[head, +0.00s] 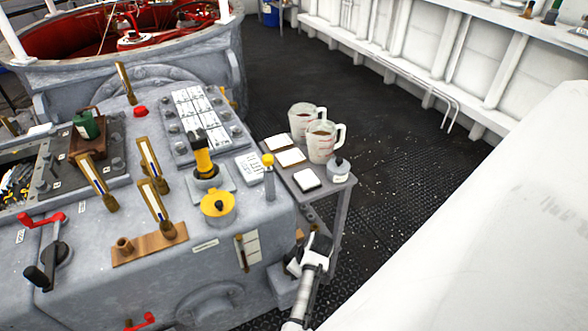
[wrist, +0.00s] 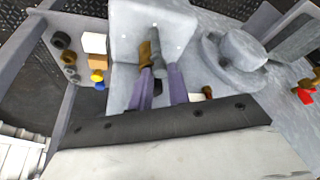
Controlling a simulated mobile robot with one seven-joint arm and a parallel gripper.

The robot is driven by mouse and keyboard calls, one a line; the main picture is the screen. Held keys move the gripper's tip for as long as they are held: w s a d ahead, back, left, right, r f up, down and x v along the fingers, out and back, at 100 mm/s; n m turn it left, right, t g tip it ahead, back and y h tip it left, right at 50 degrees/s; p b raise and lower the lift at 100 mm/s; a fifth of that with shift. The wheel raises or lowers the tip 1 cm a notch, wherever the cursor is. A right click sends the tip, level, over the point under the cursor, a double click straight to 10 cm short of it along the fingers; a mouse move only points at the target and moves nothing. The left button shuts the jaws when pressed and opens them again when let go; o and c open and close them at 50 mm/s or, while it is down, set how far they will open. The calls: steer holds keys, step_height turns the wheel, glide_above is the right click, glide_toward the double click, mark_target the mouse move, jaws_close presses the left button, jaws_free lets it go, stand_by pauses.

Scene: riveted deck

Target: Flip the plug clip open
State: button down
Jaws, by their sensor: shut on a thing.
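A pale grey block (wrist: 150,22) stands ahead of my gripper in the wrist view. A brown, brass-like piece, which I take for the plug clip (wrist: 145,54), stands against it, beside a grey rod-like part (wrist: 158,50). My gripper (wrist: 160,78) has its two purple-grey fingers around the near end of these parts and is shut on the clip. The fingers hide the grip itself, and I cannot tell the clip's angle. In the head view my gripper (head: 308,248) is low beside the console's right end, and the clip is too small to make out.
The grey console (head: 215,265) carries several levers and a yellow knob (head: 218,205). A small side table (head: 345,183) with two measuring jugs (head: 322,142) stands close above my gripper. Dark deck (head: 400,150) lies open to the right, before a white wall.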

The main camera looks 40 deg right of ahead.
steer(key=shift+n+y, duration=0.3)
steer(key=shift+n, duration=0.5)
steer(key=c, duration=1.3)
jaws_free()
steer(key=shift+c, duration=0.2)
steer(key=b+v, duration=0.1)
steer(key=v, duration=1.2)
steer(key=shift+d+r+b, duration=0.15)
steer(key=shift+r+b, duration=0.25)
steer(key=shift+r, duration=0.05)
